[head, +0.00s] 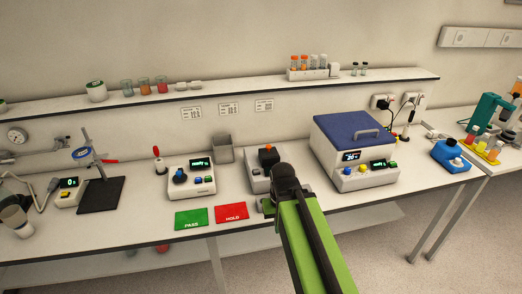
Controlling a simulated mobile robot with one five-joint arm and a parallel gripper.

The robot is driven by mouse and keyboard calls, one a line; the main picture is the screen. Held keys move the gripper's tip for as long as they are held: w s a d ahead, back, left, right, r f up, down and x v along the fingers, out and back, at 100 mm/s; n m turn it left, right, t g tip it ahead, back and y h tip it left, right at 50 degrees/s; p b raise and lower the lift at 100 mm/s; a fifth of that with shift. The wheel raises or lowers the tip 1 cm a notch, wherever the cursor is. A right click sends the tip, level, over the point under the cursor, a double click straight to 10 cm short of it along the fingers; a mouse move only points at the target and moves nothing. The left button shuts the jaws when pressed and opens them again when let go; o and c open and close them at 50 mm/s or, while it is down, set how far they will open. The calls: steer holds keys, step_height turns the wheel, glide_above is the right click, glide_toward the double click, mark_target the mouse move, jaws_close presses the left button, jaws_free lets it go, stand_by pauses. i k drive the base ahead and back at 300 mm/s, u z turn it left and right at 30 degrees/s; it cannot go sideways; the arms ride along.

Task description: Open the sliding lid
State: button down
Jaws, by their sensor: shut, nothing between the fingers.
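A blue lid (350,126) with a raised handle covers the top of a white box-shaped instrument (352,182) right of centre. The lid looks closed, with no opening visible. The instrument has a small display, knobs and buttons on its front. My arm reaches up from the bottom, and its dark end, with my gripper (285,180), is left of the instrument and apart from the lid. My gripper is shut and empty. Its fingertips are hard to make out behind my arm.
A grey device (262,172) with an orange top stands just beyond my arm's end. A green mat (191,217) and a red mat (231,211) lie at the front edge. A blue device (452,155) stands to the right. A shelf (220,92) runs along the wall.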

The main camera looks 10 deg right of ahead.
mark_target(269, 151)
steer(key=i, duration=0.45)
steer(key=k, duration=0.65)
steer(key=u, duration=3.15)
steer(key=k, duration=1.2)
steer(key=z, duration=0.9)
steer(key=i, duration=1)
steer(key=u, duration=0.15)
